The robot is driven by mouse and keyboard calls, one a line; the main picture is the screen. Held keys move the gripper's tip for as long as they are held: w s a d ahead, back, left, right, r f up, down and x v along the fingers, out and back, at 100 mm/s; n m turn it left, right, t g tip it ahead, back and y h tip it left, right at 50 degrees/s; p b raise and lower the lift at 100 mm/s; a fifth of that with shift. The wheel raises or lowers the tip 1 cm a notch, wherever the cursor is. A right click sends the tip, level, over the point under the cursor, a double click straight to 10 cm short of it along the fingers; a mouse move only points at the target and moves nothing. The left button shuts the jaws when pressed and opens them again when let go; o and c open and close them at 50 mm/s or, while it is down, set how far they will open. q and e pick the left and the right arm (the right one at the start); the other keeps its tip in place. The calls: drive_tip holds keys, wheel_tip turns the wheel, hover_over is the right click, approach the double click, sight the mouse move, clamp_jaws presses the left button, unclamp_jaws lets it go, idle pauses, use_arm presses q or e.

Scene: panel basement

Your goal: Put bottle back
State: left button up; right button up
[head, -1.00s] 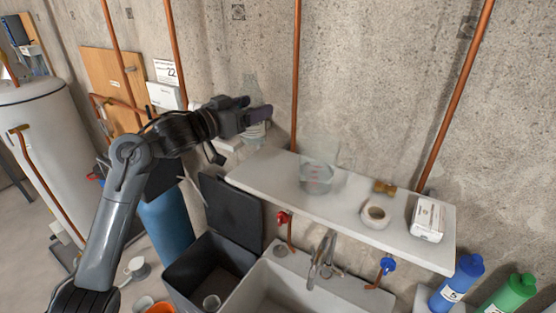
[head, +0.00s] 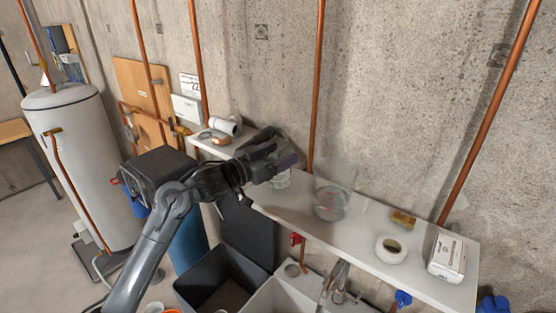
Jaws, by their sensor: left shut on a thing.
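My left gripper (head: 284,163) is over the back-left part of the white wall shelf (head: 361,228), shut on a clear, see-through bottle (head: 282,182). The gripper hides much of the bottle. Its lower part shows beneath the fingers, close to the shelf top; I cannot tell if it touches. The bottle looks about upright. My right gripper is not in view.
A clear glass container (head: 331,203) stands on the shelf right of the bottle. Further right are a brass fitting (head: 403,219), a tape roll (head: 391,250) and a white box (head: 447,258). A copper pipe (head: 317,90) runs up the wall behind.

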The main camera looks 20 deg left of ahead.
use_arm(q)
drive_tip(key=shift+f, duration=0.85)
drive_tip(key=shift+f, duration=0.15)
drive_tip(key=o, duration=1.2)
drive_tip(key=shift+s, duration=0.1)
